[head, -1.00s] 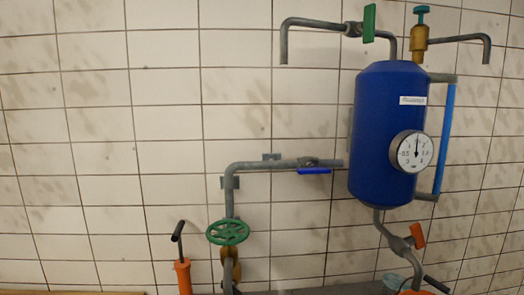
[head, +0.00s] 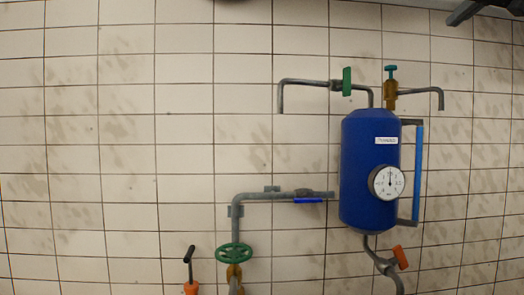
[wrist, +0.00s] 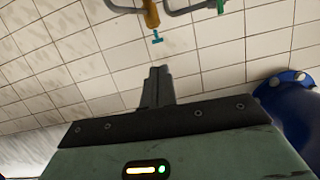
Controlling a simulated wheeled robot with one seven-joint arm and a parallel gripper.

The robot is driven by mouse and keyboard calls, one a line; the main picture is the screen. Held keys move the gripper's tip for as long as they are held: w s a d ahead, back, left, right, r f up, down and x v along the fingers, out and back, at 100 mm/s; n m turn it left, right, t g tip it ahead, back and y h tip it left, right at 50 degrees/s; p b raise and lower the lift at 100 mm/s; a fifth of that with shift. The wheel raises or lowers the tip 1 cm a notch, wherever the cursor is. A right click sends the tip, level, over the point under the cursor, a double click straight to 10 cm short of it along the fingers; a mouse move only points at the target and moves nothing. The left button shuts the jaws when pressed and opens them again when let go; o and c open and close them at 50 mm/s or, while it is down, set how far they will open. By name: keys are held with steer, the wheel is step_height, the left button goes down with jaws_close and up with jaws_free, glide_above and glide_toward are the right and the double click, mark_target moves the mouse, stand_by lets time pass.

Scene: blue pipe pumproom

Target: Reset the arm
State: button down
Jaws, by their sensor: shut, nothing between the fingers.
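My gripper (wrist: 158,86) shows in the wrist view as dark fingers close together, shut and empty. Behind the fingers is the tiled wall, with no contact visible. A brass valve with a teal handle (wrist: 157,39) shows near the top of that view, apart from the fingertips. A green lever (wrist: 220,6) is at the top edge, right of it. In the head view, a dark angular part at the top right corner looks like the end of my arm. The rest of the arm is out of that view.
A blue tank (head: 368,185) with a round gauge (head: 387,183) stands against the tiled wall (head: 120,130). Grey pipes carry a green lever (head: 347,82), a blue lever (head: 308,200), an orange lever (head: 400,257) and a green handwheel (head: 234,253). The wall area left of them is bare.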

steer(key=a+f+n+g+y+b, duration=0.1)
steer(key=a+f+g, duration=0.2)
steer(key=a+f, duration=0.7)
steer(key=s+a+f+n+g+y+b, duration=0.15)
steer(key=a+f, duration=0.35)
steer(key=f, duration=0.8)
steer(key=w+a+f+g+y+b, duration=0.1)
steer(key=a+f+g, duration=0.3)
steer(key=a+f, duration=0.6)
steer(key=s+a+f+n+g+h+b, duration=0.1)
steer(key=s+a+f+g, duration=0.15)
steer(key=s+f, duration=0.6)
steer(key=s+a+f+n+g+b, duration=0.1)
steer(key=s+a+f+n, duration=0.15)
steer(key=s+f, duration=0.65)
steer(key=s+d+f+n+g+h, duration=0.1)
steer(key=s+d+f+g+h, duration=0.1)
steer(key=s+f, duration=0.9)
step_height(320, 180, down, 4)
steer(key=shift+r+n+g+h+b, duration=0.1)
steer(key=shift+n+g+h+b, duration=0.2)
steer(key=shift+g+h+b, duration=0.15)
